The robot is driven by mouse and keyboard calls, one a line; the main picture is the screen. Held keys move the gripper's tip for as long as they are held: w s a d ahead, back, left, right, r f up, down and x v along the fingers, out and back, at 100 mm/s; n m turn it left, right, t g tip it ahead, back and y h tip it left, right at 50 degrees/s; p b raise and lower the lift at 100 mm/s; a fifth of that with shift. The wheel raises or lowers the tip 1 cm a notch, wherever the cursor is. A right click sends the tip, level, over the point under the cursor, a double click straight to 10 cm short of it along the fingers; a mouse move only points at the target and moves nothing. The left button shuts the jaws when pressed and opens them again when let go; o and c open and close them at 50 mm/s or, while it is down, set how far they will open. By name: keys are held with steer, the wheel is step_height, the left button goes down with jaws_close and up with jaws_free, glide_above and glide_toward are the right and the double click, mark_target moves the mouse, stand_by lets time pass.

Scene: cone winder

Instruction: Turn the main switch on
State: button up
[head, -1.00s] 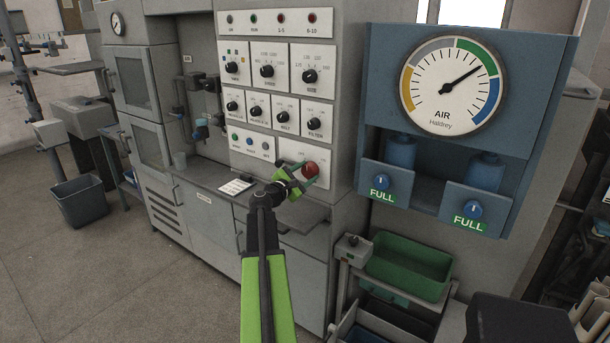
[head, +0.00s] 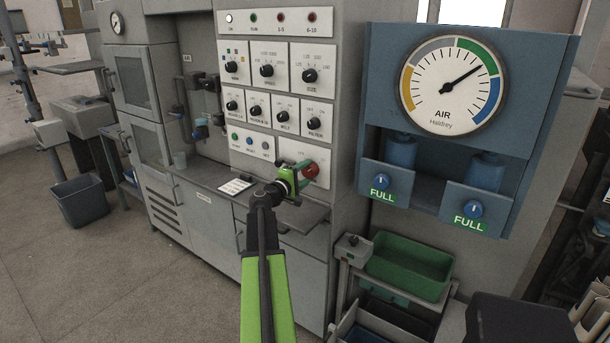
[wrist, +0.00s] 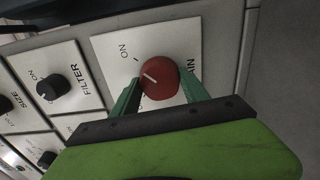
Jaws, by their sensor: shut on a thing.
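The main switch is a red round knob (wrist: 160,76) with a white pointer line, on a white plate (wrist: 108,52) marked "ON". In the wrist view the pointer line lies toward the "ON" side. In the head view the knob (head: 311,170) shows at the lower right of the grey control panel. My gripper (wrist: 161,90) is shut on the knob, one green finger on each side. In the head view my gripper (head: 298,172) partly covers the switch plate. The "ON" lamp (head: 229,18) at the panel's top left glows white.
Several black dials, such as the FILTER dial (wrist: 49,87), sit beside the switch. A grey shelf (head: 297,216) juts out below it. A blue air-gauge unit (head: 375,90) stands to the right, above a green bin (head: 410,262). Open floor lies at the left.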

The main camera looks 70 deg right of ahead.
steer(key=shift+w+m, duration=0.15)
steer(key=shift+m, duration=0.25)
stand_by(0.3)
steer(key=o, duration=1.4)
steer(key=shift+c, duration=0.2)
steer(key=v, duration=1.7)
steer(key=shift+a, duration=0.3)
